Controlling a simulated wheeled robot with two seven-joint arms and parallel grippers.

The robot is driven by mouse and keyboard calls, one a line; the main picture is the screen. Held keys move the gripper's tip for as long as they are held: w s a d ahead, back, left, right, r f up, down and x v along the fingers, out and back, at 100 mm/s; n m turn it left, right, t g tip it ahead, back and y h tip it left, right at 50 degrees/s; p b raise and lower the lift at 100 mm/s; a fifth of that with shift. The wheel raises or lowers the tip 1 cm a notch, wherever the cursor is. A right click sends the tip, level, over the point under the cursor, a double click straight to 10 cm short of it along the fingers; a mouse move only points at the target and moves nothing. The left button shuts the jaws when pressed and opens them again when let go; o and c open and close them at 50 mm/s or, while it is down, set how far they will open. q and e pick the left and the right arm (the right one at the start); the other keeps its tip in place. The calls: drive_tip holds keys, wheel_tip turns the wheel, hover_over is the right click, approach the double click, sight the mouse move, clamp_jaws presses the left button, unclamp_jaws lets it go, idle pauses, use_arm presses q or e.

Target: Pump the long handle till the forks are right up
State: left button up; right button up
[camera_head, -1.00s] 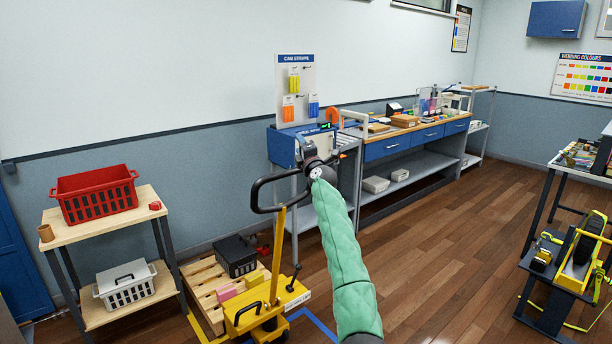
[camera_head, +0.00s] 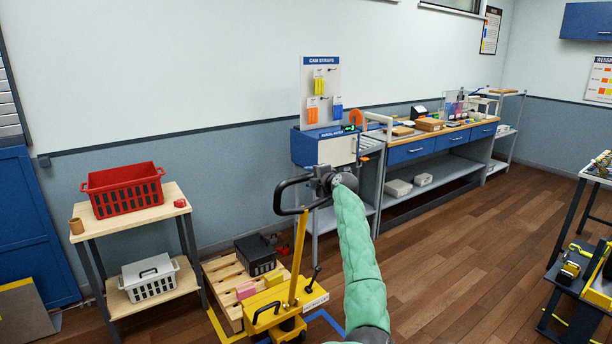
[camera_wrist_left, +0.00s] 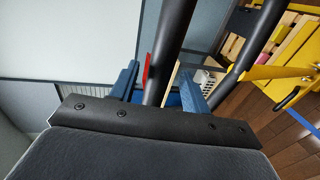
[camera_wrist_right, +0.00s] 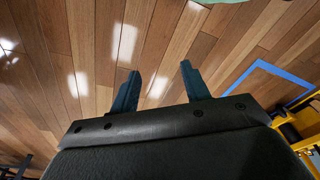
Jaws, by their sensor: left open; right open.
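The pallet truck (camera_head: 268,312) is yellow, with a long yellow handle shaft (camera_head: 299,250) that stands nearly upright and ends in a black loop grip (camera_head: 280,190). My left gripper (camera_head: 322,182) is at the right side of the loop. In the left wrist view a black bar of the grip (camera_wrist_left: 172,45) passes between the open blue fingers of my left gripper (camera_wrist_left: 160,82). The forks are hidden under the wooden pallet (camera_head: 226,279), so their height cannot be told. My right gripper (camera_wrist_right: 160,72) is open and empty above the floor.
A black crate (camera_head: 256,256) and small pink and yellow boxes stand on the pallet. A wooden stand with a red basket (camera_head: 122,191) and a white basket (camera_head: 150,279) is at the left. A blue workbench (camera_head: 420,153) runs along the wall.

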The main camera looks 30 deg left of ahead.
use_arm(q)
drive_tip(key=shift+p+x, duration=0.35)
drive_tip(key=shift+x, duration=1.25)
use_arm(e)
drive_tip(key=shift+s+d+f, duration=0.15)
drive_tip(key=shift+f, duration=0.55)
drive_tip(key=shift+s+d+f, duration=0.1)
drive_tip(key=shift+d+f, duration=0.05)
drive_tip(key=shift+f, duration=0.55)
use_arm(q)
drive_tip(key=shift+c, duration=0.5)
drive_tip(key=shift+f, duration=0.1)
clamp_jaws()
